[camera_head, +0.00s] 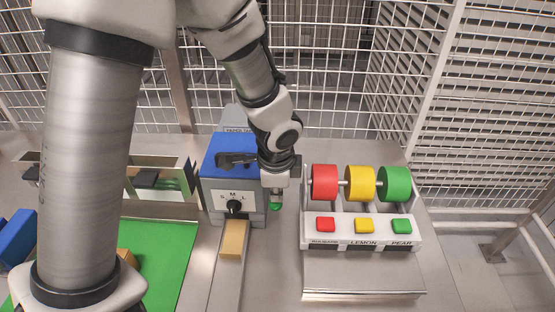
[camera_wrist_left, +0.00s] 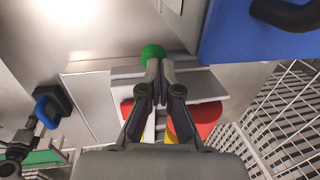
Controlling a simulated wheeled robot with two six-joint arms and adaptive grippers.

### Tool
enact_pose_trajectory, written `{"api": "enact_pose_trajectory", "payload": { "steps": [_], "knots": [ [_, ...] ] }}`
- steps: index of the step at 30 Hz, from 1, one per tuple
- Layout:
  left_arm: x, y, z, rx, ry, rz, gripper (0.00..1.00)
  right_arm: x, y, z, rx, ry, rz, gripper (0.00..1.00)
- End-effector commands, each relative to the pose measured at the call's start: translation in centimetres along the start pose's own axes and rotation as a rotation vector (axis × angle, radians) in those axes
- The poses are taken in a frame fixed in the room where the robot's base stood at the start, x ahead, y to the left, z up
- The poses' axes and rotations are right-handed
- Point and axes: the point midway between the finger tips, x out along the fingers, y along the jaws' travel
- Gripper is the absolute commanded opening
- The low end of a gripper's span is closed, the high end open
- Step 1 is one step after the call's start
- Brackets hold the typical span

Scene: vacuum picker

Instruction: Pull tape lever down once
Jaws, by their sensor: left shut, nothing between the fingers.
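A green knob (camera_head: 276,207), which looks like the lever's end, shows beside the right side of a grey machine with a blue top (camera_head: 218,150). The lever's shaft is mostly hidden by my arm. My left gripper (camera_head: 278,184) is shut and empty, just above the knob in the head view. In the left wrist view the closed fingertips (camera_wrist_left: 160,66) are right at the green knob (camera_wrist_left: 152,51); I cannot tell whether they touch it.
A white stand with red, yellow and green rolls (camera_head: 360,183) and matching buttons is close on the right. A cream block (camera_head: 233,240) lies on a metal rail below the machine's black dial (camera_head: 234,207). A green mat (camera_head: 170,257) is at left. Wire mesh fencing (camera_head: 345,80) stands behind.

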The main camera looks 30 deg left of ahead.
Motion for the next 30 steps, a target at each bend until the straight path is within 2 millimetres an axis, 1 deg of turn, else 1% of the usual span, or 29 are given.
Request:
{"api": "enact_pose_trajectory", "payload": {
  "steps": [1,6,15,18,30],
  "knots": [
    [0.8,0.2,0.0,0.001,-0.001,0.001,0.0,0.7,0.0,0.0,0.0,0.0,0.0,0.4],
    [2.0,0.6,0.0,0.0,0.0,0.0,0.0,1.8,0.0,0.0,0.0,0.0,0.0,0.4],
    [2.0,0.6,0.0,-0.001,0.0,0.0,0.0,1.7,0.0,0.0,0.0,0.0,0.0,0.4],
    [2.2,0.6,0.0,-0.001,0.0,0.0,0.0,1.9,0.0,0.0,0.0,0.0,0.0,0.4],
    [5.4,0.9,0.0,0.0,0.0,0.0,0.0,4.8,0.0,0.0,0.0,0.0,0.0,0.4]
  ]
}}
